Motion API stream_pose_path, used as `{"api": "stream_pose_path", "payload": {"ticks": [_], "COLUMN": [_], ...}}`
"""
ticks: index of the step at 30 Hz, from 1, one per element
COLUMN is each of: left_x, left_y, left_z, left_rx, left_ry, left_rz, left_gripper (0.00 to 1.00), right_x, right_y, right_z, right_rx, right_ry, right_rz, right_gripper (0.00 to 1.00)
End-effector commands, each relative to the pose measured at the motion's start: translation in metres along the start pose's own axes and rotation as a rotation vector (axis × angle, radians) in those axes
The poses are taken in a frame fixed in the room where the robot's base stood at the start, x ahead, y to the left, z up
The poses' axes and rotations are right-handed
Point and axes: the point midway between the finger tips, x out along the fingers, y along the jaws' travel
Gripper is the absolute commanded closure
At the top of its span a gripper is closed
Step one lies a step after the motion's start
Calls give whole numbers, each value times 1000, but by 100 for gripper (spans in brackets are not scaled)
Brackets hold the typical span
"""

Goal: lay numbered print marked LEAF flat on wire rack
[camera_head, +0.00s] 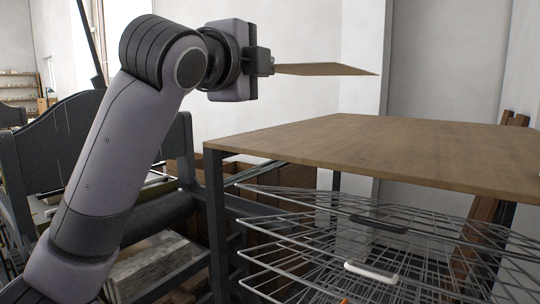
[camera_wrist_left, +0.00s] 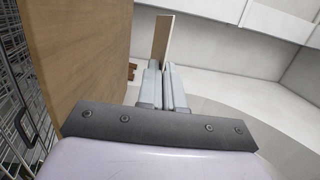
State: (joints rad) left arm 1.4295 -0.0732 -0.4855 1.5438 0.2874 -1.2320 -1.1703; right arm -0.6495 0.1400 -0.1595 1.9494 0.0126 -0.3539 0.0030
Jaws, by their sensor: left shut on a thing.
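My left gripper (camera_head: 271,67) is shut on a thin, stiff tan sheet, the print (camera_head: 325,70), by its near edge. The print juts out to the right, nearly level and edge-on, in the air above the wooden top. Its LEAF mark cannot be read. In the left wrist view the shut fingers (camera_wrist_left: 166,88) hold the print (camera_wrist_left: 162,40), which shows as a narrow tan strip beyond them. The wire rack (camera_head: 330,243) has several wire shelves below the wooden top. My right gripper is not in view.
The wooden top (camera_head: 400,145) is bare and sits over the rack; it also shows in the left wrist view (camera_wrist_left: 80,55). A black handle (camera_head: 378,224) and a white handle (camera_head: 371,271) are on the wire shelves. A dark press-like frame (camera_head: 65,140) stands at left.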

Motion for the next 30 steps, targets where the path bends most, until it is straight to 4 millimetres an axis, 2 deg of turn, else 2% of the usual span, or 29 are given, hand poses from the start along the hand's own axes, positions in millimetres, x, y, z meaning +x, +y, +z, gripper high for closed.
{"api": "stream_pose_path", "payload": {"ticks": [1,3,12,20,26,30], "left_x": [0,0,-2,-2,-3,-3], "left_y": [15,30,88,108,134,140], "left_z": [0,0,0,0,1,1], "left_rx": [-2,-2,-2,-1,-1,0], "left_ry": [1,0,0,0,0,0], "left_rz": [3,2,0,-1,0,-1], "left_gripper": [100,100,100,100,100,100], "right_x": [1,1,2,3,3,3], "right_y": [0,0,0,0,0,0], "right_z": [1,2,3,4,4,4], "right_rx": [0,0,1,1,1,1], "right_ry": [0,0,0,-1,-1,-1], "right_rz": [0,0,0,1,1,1], "right_gripper": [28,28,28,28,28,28]}}
